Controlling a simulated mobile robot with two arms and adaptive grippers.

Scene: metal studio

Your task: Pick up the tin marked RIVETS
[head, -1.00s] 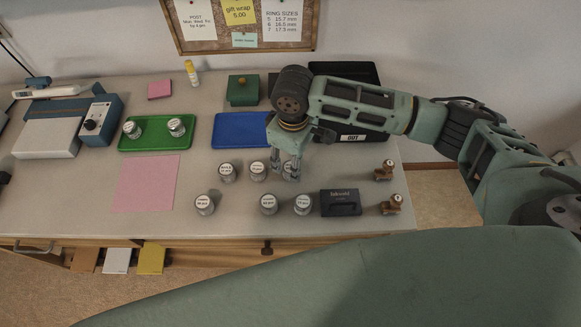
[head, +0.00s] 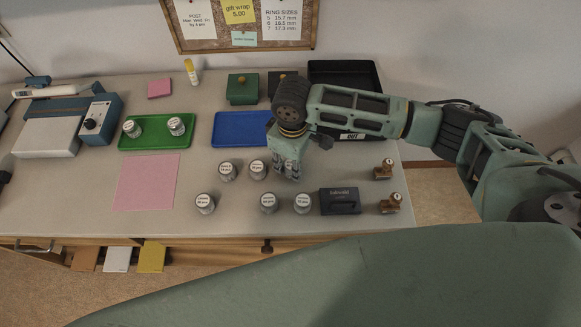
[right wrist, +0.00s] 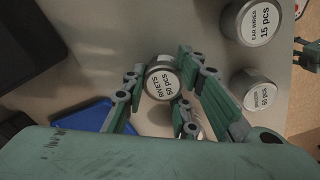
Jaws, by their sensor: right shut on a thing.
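The tin marked RIVETS (right wrist: 162,82) is a small round metal tin with a white lid label, seen in the right wrist view between the fingers of my right gripper (right wrist: 160,88). The gripper is shut on it. In the head view my right gripper (head: 288,171) is over the back row of tins, at its right end, and its fingers largely hide the tin. I cannot tell whether the tin is clear of the table. My left gripper is not in view.
Similar tins stand close by: two to the left (head: 258,170) and a front row (head: 268,203). A dark block (head: 340,202) and brass-coloured pieces (head: 389,204) are at the right. Behind are a blue tray (head: 232,130) and black tray (head: 372,75). A green tray (head: 157,145) holds two tins.

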